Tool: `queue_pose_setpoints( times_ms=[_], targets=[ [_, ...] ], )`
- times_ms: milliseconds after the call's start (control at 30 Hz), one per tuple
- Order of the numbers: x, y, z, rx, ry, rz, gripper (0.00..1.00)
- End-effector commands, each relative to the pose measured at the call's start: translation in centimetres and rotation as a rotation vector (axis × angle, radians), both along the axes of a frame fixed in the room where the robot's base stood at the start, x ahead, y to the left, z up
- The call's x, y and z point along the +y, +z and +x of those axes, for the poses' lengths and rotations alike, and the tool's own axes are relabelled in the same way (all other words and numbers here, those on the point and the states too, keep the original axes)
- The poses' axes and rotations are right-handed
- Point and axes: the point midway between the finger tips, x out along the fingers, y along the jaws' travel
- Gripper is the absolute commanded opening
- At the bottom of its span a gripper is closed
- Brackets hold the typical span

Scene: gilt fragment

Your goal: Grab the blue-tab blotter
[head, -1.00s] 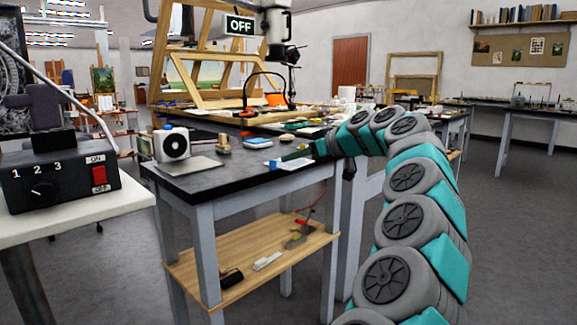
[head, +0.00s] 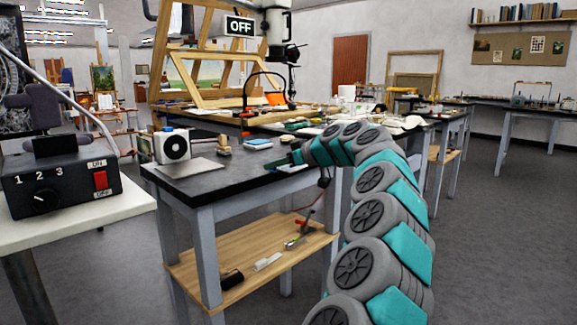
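A flat white piece with a blue tab (head: 269,166), which looks like the blue-tab blotter, lies on the dark top of the near workbench (head: 215,184), close to its right front edge. My gripper (head: 293,157) is at the end of the teal and grey arm, reaching in from the right, just above or beside the white piece and partly covering it. I cannot tell whether they touch. The fingers are small and dark, and their opening does not show. A blue and white block (head: 257,143) lies farther back on the bench.
A white box with a round black front (head: 172,146) and a grey plate (head: 190,167) are on the bench's left. A small brown object (head: 223,144) stands between them and the block. A control box (head: 60,180) is on a white table at left. A wooden shelf (head: 235,265) lies below.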

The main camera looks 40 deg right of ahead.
Motion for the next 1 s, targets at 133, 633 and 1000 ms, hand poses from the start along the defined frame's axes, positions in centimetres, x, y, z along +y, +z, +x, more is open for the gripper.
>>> queue_pose_setpoints(
  times_ms=[133,633,1000],
  targets=[
    [0.0,-0.01,-0.01,0.0,0.0,0.0,0.14],
    [0.01,-0.01,-0.01,0.001,0.0,0.0,0.0],
    [0.0,0.12,-0.02,0.0,0.0,0.0,0.0]
  ],
)
